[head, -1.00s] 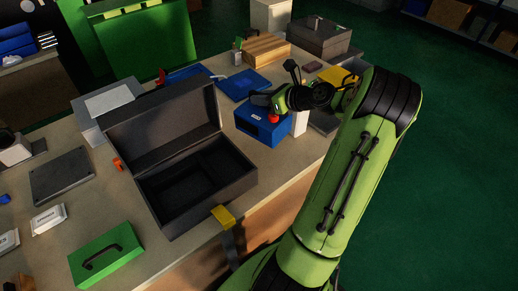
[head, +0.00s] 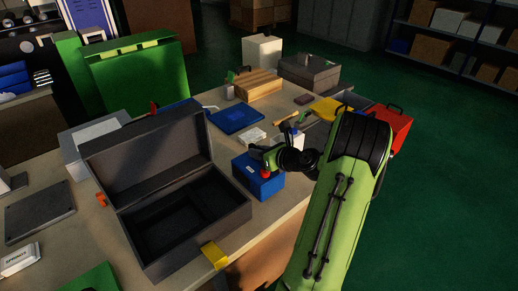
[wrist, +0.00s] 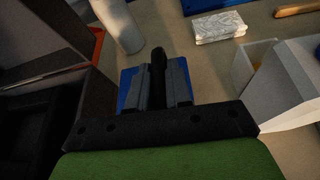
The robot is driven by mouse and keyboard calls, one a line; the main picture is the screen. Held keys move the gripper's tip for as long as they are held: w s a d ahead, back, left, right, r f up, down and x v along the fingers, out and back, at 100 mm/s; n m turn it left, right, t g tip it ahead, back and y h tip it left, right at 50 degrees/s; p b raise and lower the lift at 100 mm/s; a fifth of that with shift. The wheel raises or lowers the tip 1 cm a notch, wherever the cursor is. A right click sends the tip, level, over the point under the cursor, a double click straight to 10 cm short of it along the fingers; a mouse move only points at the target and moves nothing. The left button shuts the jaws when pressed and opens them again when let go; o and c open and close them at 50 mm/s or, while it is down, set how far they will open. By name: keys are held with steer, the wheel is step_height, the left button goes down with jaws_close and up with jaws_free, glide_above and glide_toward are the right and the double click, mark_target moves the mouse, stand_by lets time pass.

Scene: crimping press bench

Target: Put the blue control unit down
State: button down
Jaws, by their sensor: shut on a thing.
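The blue control unit (head: 257,179) is a box with a pale label on its front and a red part on top. It is just right of the open dark case, by the bench's front edge. My gripper (head: 270,160) is above it, shut on its top. In the wrist view my gripper (wrist: 158,80) has its fingers either side of a black upright part, with blue of the control unit (wrist: 126,90) showing beside and below. The unit's underside is hidden, so I cannot tell whether it touches the bench.
The open dark case (head: 235,205) stands left of the unit, with a yellow piece (head: 215,255) at its front. A red box (head: 388,128) stands at the right.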

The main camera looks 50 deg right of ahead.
steer(key=shift+r, duration=0.15)
steer(key=c, duration=1.4)
jaws_free()
steer(key=shift+f, duration=0.2)
steer(key=o, duration=0.3)
steer(key=shift+o, duration=0.2)
steer(key=shift+r, duration=0.1)
